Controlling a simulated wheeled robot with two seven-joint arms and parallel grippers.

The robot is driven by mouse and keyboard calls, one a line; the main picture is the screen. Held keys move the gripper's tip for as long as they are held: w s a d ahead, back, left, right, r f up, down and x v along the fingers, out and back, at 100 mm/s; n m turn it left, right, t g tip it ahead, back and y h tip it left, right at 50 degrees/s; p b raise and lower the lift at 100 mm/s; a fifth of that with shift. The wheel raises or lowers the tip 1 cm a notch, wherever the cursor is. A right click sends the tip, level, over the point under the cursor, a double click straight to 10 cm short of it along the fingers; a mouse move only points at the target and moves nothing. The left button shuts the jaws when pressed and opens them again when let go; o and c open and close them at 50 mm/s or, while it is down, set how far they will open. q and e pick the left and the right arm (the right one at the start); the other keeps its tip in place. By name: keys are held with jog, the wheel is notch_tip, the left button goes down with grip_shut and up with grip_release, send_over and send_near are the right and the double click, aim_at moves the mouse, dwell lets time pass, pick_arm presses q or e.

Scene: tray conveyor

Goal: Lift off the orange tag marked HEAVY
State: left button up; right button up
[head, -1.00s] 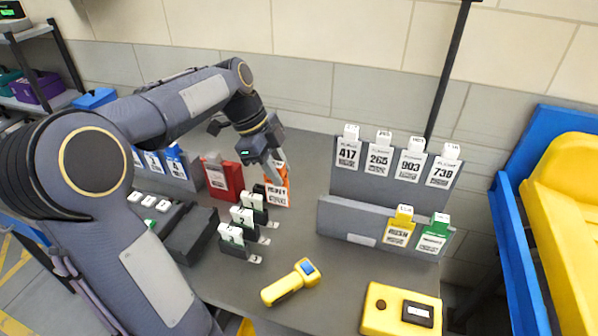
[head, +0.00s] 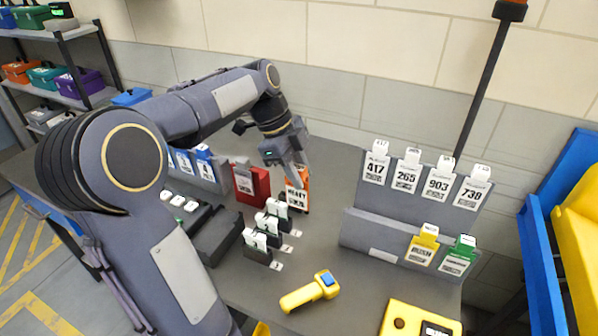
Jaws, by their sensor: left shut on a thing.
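The orange tag marked HEAVY (head: 297,195) is upright at the middle of the grey table, just right of a red box. My left gripper (head: 296,170) is above it, shut on its upper part. The fingers partly cover the top of the tag. Whether the tag's lower edge touches the table or a holder is hard to tell. My right gripper is not in view.
Just left of the tag is the red box (head: 257,187). Small black holders with white cards (head: 268,238) stand in front. A yellow scanner (head: 310,291) lies nearer. A grey rack (head: 388,232) with white, yellow and green tags stands right.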

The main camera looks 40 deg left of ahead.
pick_arm(q)
jog(key=shift+r+p, duration=1.75)
jog(key=shift+r, duration=0.65)
